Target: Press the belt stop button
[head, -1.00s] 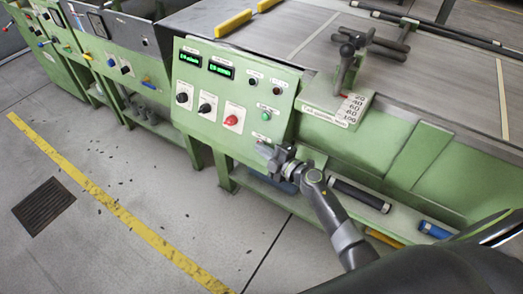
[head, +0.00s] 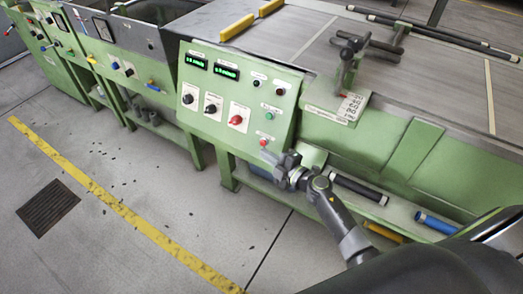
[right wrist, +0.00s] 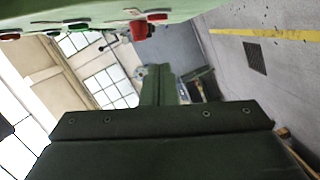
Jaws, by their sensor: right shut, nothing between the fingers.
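The green control panel (head: 222,135) faces me in the head view. A small red button (head: 264,142) sits low at its right side, below a green button (head: 269,116). I take the red one as the belt stop; its label is too small to read. My right gripper (head: 270,155) is just below and in front of the red button, shut and empty; contact cannot be told. In the right wrist view the shut fingers (right wrist: 158,85) point forward, with the panel's underside and a red knob (right wrist: 140,30) above them. My left gripper is not in view.
A larger red knob (head: 236,120) and black knobs (head: 211,109) are on the same panel. A clamp-like handle (head: 348,60) stands on the belt bed at right. A lower shelf (head: 370,208) holds rods. The floor in front is clear.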

